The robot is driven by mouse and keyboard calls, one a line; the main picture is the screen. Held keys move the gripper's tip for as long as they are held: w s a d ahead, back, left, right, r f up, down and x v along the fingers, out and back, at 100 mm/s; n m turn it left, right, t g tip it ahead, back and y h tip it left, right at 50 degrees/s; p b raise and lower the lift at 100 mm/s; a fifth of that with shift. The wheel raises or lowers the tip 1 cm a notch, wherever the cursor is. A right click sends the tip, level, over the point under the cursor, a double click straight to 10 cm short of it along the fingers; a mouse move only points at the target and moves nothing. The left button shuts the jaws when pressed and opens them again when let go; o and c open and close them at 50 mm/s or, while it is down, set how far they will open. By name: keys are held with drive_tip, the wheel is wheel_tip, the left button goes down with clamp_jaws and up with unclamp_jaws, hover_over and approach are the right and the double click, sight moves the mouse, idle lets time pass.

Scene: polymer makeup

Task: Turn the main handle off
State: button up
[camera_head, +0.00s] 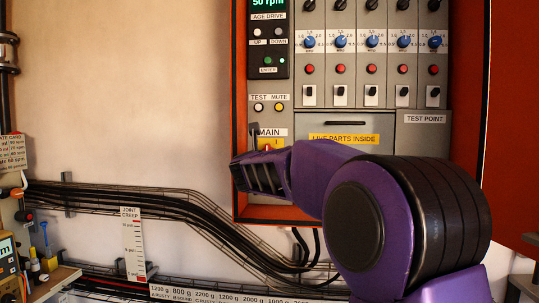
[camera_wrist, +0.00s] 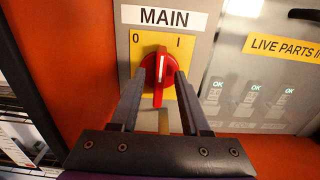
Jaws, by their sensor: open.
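The main handle (camera_wrist: 158,72) is a red rotary knob on a yellow plate marked 0 at left and I at right, under a MAIN label. Its white mark points roughly upward, between the two marks. My gripper (camera_wrist: 160,78) is open, with one finger on each side of the knob in the wrist view. I cannot tell whether either finger touches it. In the head view the red handle (camera_head: 267,147) shows just above my gripper, which partly hides the plate.
The handle sits on a grey panel in an orange-red cabinet frame (camera_head: 240,75). A LIVE PARTS INSIDE label (camera_head: 344,139) is to its right. Switches and blue knobs (camera_head: 372,41) are above. Cable trays (camera_head: 120,195) run along the wall at left.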

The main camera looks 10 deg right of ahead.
drive_tip(key=shift+w+d, duration=0.1)
drive_tip(key=shift+w, duration=0.35)
clamp_jaws()
